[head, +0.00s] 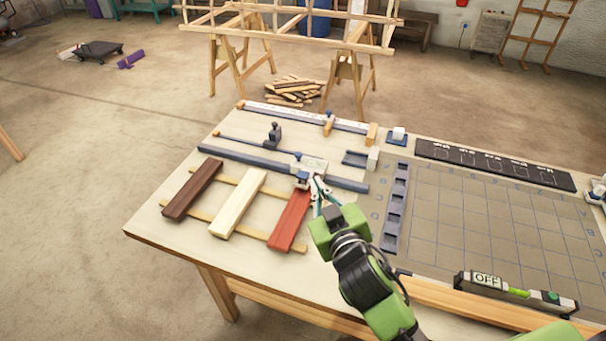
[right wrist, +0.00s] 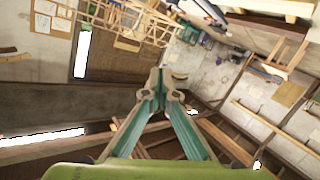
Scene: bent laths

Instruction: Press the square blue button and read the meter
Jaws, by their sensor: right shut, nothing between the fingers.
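My right gripper (head: 318,188) is shut and empty, over the table by the upper end of the red lath. Its fingers also show closed at the tips in the right wrist view (right wrist: 161,84). Just left of and behind the fingertips is a small pale device (head: 313,164) with blue-grey parts; I cannot tell whether it is the meter, or whether the fingers touch it. A long dark level-like instrument (head: 520,293) with a screen reading OFF lies at the front right. It has a green part. I cannot make out a square blue button. My left gripper is out of view.
Dark brown (head: 192,189), cream (head: 238,203) and red (head: 290,221) laths lie across two thin strips. A blue-grey slotted rail (head: 395,207) and a gridded mat (head: 470,225) lie right. A black labelled board (head: 495,165) is behind. The table's front left corner is clear.

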